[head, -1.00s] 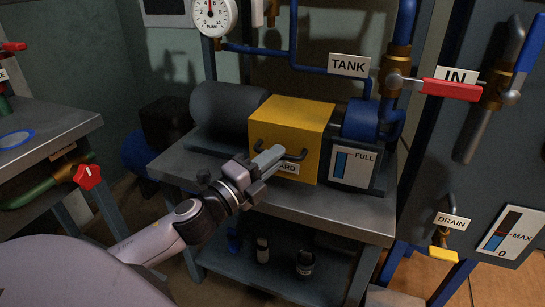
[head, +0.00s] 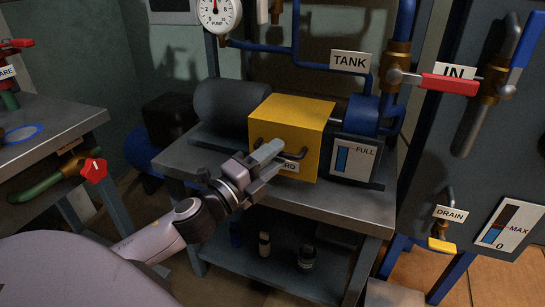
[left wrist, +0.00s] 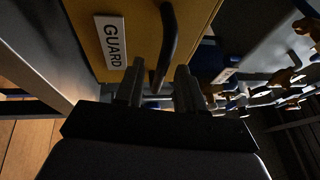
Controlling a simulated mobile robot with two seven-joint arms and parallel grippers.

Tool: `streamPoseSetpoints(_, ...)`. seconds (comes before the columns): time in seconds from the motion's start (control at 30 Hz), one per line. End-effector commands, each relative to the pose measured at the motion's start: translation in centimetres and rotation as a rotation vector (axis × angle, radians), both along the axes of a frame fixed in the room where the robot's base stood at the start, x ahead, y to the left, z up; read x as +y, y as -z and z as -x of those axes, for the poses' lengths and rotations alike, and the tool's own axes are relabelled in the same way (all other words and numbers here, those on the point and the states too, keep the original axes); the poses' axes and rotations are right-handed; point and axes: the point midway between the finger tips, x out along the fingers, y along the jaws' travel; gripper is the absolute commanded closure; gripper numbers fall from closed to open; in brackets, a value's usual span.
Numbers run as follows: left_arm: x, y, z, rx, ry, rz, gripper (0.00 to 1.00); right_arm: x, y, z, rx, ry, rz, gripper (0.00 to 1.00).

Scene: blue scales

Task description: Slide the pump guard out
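The pump guard (head: 284,130) is a yellow box with a dark bar handle (head: 294,153) on its front. It sits on the grey metal bench between a dark cylinder and a blue pump part. My left gripper (head: 269,156) is at the left part of this handle and partly hides the guard's label. In the left wrist view the handle (left wrist: 168,40) runs between the two fingers (left wrist: 160,82), beside the GUARD label (left wrist: 111,42). My right gripper is not in view.
The bench (head: 345,207) has a bare strip in front of the guard. The dark cylinder (head: 232,106) is left of it; the FULL level panel (head: 357,162) and blue pump part (head: 360,118) are right. A red-handled valve (head: 448,83) sticks out at right.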

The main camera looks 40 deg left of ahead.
Motion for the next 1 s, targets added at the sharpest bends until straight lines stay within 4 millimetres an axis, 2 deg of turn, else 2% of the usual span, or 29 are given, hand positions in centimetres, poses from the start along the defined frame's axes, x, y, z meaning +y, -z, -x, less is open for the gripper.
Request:
streamPoseSetpoints(0.17, 0.2, 0.4, 1.2, 0.002, 0.0, 0.002, 0.62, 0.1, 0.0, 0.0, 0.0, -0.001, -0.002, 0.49)
streamPoseSetpoints(0.6, 0.9, 1.1, 5.8, 0.002, -0.001, 0.003, 0.62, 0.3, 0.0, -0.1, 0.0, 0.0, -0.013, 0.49)
streamPoseSetpoints(1.0, 1.1, 1.2, 6.8, 0.0, 0.0, 0.0, 0.62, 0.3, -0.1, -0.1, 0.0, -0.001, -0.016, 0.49)
